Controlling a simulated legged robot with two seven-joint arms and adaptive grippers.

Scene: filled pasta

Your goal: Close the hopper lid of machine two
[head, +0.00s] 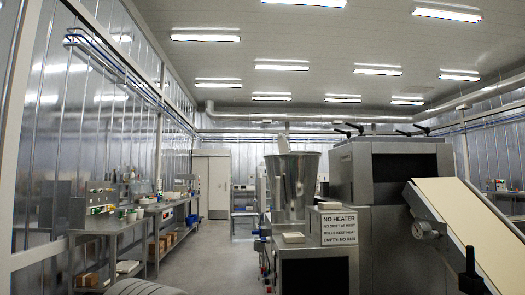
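A steel hopper (291,187), shaped like a wide bucket, stands upright on a machine (313,272) right of the middle in the head view. A small pale piece (283,144) sticks up behind its rim; I cannot tell whether it is a raised lid. No lid is clearly visible over the rim, and the hopper's inside is hidden from this height. No number marks this machine as machine two. Neither of my grippers is in view.
A large steel machine (380,195) with a sloped conveyor (465,225) carrying a pale sheet fills the right side. Steel workbenches (110,226) with small items line the left wall.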

